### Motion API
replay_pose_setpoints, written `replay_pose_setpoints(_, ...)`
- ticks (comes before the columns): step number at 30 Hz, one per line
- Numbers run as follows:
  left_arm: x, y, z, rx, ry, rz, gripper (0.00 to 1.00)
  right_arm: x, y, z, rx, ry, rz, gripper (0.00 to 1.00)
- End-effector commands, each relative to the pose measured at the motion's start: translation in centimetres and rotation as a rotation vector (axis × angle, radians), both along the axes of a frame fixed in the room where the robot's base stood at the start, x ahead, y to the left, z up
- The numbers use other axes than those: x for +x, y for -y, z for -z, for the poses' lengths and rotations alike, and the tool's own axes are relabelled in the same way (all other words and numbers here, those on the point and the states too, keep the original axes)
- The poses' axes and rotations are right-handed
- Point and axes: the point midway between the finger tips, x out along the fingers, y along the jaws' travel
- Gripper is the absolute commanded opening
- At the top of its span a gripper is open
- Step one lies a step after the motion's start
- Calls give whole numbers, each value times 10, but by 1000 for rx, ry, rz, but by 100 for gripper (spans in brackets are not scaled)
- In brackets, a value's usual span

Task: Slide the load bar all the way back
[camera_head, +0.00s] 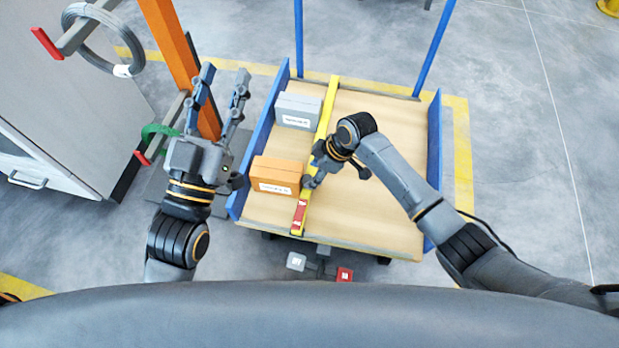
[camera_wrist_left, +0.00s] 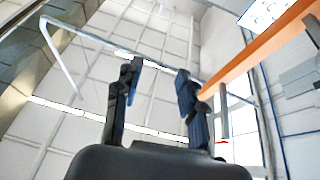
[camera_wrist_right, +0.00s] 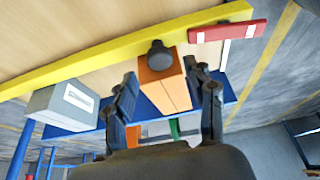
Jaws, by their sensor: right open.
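The yellow load bar (camera_head: 325,98) lies across the wooden cart bed (camera_head: 385,210), with a red and white section (camera_head: 299,213) at its near end. In the right wrist view the load bar (camera_wrist_right: 100,65) carries a dark round knob (camera_wrist_right: 159,56). My right gripper (camera_head: 312,168) is at the bar, beside the orange box. Its fingers, in the right wrist view (camera_wrist_right: 161,72), are spread around the knob's place in the picture; I cannot tell whether they touch it. My left gripper (camera_head: 225,73) is open and empty, raised left of the cart; it also shows in the left wrist view (camera_wrist_left: 159,70).
A grey box (camera_head: 297,110) and an orange box (camera_head: 275,176) sit left of the bar, against the blue side wall (camera_head: 264,135). The bed right of the bar is clear. An orange post (camera_head: 172,45) and a grey cabinet (camera_head: 55,110) stand left.

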Motion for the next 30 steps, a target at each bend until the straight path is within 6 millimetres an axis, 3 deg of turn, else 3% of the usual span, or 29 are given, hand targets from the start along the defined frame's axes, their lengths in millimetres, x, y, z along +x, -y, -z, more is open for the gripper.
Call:
replay_pose_setpoints(12, -38, -3, -50, -101, 349, 19, 40, 2, -12, 31, -1, 0, 0, 55)
replay_pose_setpoints(26, -48, -4, -60, -122, 418, 23, 40, 3, -14, 35, -1, 0, 0, 55)
replay_pose_setpoints(30, -48, -4, -60, -122, 418, 23, 40, 3, -14, 35, -1, 0, 0, 30)
